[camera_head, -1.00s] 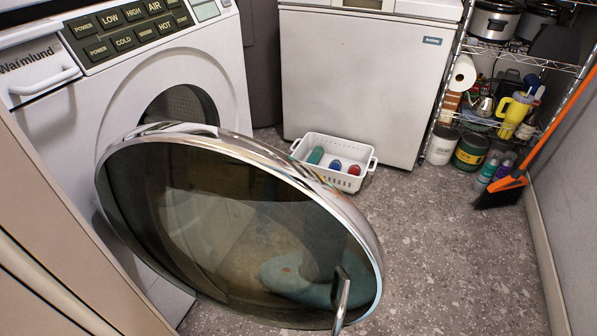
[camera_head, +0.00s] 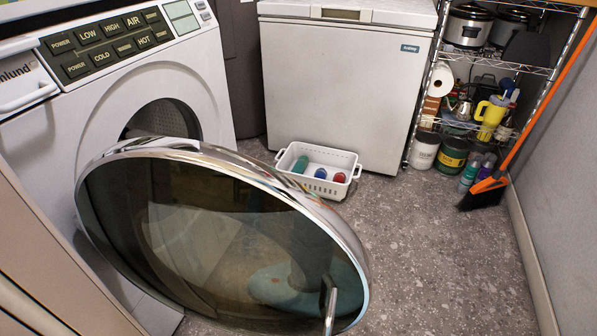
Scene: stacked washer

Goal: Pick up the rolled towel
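A white basket (camera_head: 287,163) stands on the floor in front of the white chest freezer. In it are a green rolled item (camera_head: 300,164), a blue one (camera_head: 320,173) and a red one (camera_head: 339,177), which look like small rolled towels seen partly from the end. I cannot tell which of them is the task's towel. Neither of my grippers is in view.
The washer's round glass door (camera_head: 210,235) stands open across the foreground, with its handle (camera_head: 330,309) at lower right. The washer (camera_head: 60,130) is at left, the freezer (camera_head: 345,85) behind. A loaded wire shelf and orange broom (camera_head: 490,190) are at right. Floor (camera_head: 440,240) is clear between.

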